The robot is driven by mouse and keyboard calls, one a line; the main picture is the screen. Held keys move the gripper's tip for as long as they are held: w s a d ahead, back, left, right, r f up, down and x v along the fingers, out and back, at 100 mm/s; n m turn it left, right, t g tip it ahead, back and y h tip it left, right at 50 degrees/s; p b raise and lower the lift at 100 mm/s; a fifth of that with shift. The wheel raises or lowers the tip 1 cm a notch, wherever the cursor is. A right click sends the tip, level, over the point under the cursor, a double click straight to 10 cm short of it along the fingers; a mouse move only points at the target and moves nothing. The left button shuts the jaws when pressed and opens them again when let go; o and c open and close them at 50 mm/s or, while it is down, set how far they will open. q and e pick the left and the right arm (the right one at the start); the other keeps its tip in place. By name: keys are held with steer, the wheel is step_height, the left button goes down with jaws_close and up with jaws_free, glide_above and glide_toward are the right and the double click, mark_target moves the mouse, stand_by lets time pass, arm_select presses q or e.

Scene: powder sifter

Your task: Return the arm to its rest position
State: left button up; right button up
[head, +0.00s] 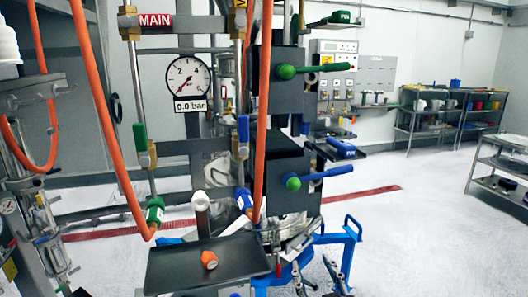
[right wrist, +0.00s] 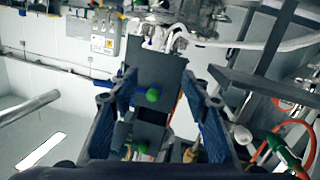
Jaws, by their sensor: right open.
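My right gripper (head: 316,268) shows at the bottom of the head view, its two dark fingers apart with nothing between them. It stands in front of the blue frame (head: 352,240) at the foot of the machine, right of a dark tray (head: 185,265). In the right wrist view the two fingers of the right gripper (right wrist: 160,90) are spread wide. Behind them a dark panel (right wrist: 150,75) with a green knob (right wrist: 153,95) shows beyond the gap, apart from the fingertips. Most of my right arm is outside the head view. My left gripper is not in view.
The tray holds an orange-topped piece (head: 209,260). Orange hoses (head: 92,85) hang in front of the machine. Blue-handled (head: 325,174) and green-handled (head: 310,69) levers stick out to the right. The white floor (head: 410,220) is clear at right, before a metal shelf cart (head: 500,188).

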steer(key=s+d+f+m+g+h, duration=0.1)
steer(key=s+d+f+g, duration=0.15)
steer(key=f, duration=0.35)
steer(key=s+d+f+g, duration=0.2)
steer(key=s+f, duration=0.2)
steer(key=f, duration=0.2)
steer(key=s+d+f+g, duration=0.25)
steer(key=s+f, duration=0.25)
steer(key=s, duration=0.3)
steer(key=s+d+f+g, duration=0.1)
steer(key=s+f+g, duration=0.35)
steer(key=s, duration=0.35)
steer(key=s+d+f+g, duration=0.1)
steer(key=s+f+g, duration=0.1)
steer(key=s+f, duration=0.5)
steer(key=s+f+g+b, duration=0.1)
steer(key=s+f+b, duration=0.1)
steer(key=f, duration=1.2)
steer(key=s+f+b, duration=0.1)
steer(key=f+b, duration=0.1)
steer(key=f, duration=1.3)
steer(key=s+d+f+g+b, duration=0.1)
steer(key=s+d+f+b, duration=0.1)
steer(key=s+f, duration=1.5)
steer(key=shift+d+f+h+b, duration=0.2)
steer(key=shift+d+h+b, duration=0.2)
steer(key=shift+d, duration=0.25)
